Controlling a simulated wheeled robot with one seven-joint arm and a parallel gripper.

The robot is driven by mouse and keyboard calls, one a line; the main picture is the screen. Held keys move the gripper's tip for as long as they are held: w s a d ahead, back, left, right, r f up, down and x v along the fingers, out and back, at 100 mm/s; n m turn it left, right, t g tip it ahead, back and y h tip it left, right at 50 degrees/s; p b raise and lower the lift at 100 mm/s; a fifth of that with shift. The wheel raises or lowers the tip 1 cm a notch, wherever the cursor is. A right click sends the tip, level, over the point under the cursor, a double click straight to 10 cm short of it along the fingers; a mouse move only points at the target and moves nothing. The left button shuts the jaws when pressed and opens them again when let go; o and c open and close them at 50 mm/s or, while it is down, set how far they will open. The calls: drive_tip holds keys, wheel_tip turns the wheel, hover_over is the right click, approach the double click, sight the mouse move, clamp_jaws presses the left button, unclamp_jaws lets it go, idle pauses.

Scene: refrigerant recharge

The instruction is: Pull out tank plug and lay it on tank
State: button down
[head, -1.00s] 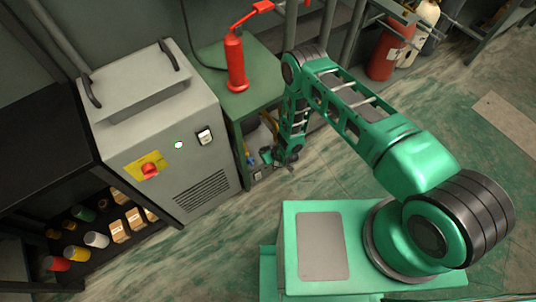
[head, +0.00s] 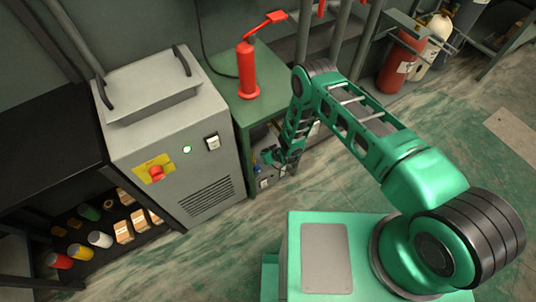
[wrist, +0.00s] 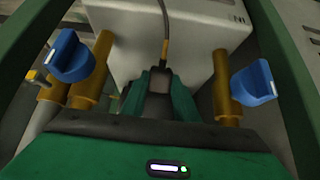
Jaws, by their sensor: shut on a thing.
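My gripper (wrist: 162,88) is shut on a dark plug (wrist: 158,82) in the wrist view. The plug sits between the green fingers, and a thin brownish cable (wrist: 166,40) runs up from it. Blue valve handles on brass pipes stand on both sides, the left one (wrist: 71,57) and the right one (wrist: 253,83). A pale grey box (wrist: 195,40), which may be the tank, stands behind the plug. The plug's lower end is hidden, so I cannot tell whether it is still seated. In the head view my gripper (head: 277,158) is low beside the green table, too small to read.
A green table (head: 225,88) with a red extinguisher-like cylinder (head: 247,72) stands above my gripper. A grey machine cabinet (head: 170,140) is to its left, and a shelf (head: 95,235) with cans and boxes is further left. The floor (head: 250,225) in front is clear.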

drive_tip(key=c, duration=1.3)
unclamp_jaws()
drive_tip(key=v, duration=1)
drive_tip(key=shift+s+d+r, duration=0.2)
drive_tip(key=shift+r, duration=0.05)
